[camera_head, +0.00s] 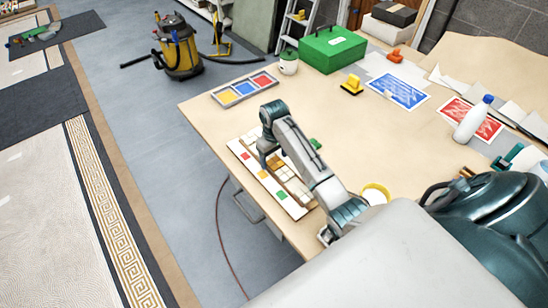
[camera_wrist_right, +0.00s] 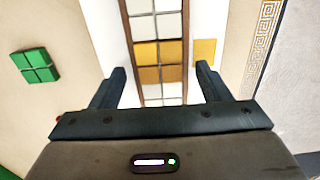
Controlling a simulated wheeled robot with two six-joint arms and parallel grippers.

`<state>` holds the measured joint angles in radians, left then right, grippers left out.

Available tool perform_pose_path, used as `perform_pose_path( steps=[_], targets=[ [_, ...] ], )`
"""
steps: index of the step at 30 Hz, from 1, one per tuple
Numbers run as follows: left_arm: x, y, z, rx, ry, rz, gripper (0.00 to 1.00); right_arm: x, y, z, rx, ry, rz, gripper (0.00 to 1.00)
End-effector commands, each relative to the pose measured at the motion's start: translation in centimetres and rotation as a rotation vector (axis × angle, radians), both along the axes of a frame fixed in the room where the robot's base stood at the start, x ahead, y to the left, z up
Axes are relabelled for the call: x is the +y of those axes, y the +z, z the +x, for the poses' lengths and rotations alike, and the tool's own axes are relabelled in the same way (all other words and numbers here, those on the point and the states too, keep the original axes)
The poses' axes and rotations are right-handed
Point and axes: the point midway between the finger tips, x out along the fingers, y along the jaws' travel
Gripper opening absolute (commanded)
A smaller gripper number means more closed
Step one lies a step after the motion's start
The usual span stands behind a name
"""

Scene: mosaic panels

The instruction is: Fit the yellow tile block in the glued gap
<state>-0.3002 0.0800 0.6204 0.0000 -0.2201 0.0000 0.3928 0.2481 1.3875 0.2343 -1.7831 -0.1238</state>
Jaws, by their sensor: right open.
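The white mosaic panel (camera_head: 246,154) lies near the table's left edge, with coloured squares along its border and a brown channel of white tiles. In the right wrist view, the yellow tile block (camera_wrist_right: 147,52) lies in that channel, between rows of white tiles and level with a yellow square (camera_wrist_right: 205,52) on the border. Whether it is fully seated, I cannot tell. My right gripper (camera_head: 268,158) is above the panel; in its wrist view the fingers (camera_wrist_right: 160,85) are open and apart, either side of the channel. My left gripper is not in view.
A green tile block (camera_wrist_right: 35,65) lies beside the panel. A tray (camera_head: 219,99) of blue, yellow and red squares stands behind it. A green toolbox (camera_head: 332,48), a yellow-handled tool (camera_head: 352,85) and a white bottle (camera_head: 473,120) stand farther off. The middle table is clear.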

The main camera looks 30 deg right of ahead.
Motion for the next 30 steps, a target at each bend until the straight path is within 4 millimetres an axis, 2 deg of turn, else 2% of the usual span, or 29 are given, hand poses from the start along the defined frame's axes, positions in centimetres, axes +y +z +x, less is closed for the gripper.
perform_pose_path(
  steps=[3,9,15,21,30],
  targets=[
    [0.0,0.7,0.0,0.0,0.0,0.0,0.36,0.0,2.3,0.1,-0.004,0.0,-0.002,0.7],
    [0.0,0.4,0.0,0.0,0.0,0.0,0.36,0.0,6.2,0.1,-0.005,0.001,-0.001,0.7],
    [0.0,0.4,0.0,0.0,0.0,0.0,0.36,0.0,9.1,0.1,-0.004,0.0,-0.001,0.7],
    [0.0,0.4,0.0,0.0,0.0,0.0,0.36,0.0,10.0,0.0,-0.003,0.0,-0.001,0.7],
    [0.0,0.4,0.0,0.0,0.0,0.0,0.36,0.0,10.0,0.0,-0.003,0.0,0.0,0.7]
  ],
)
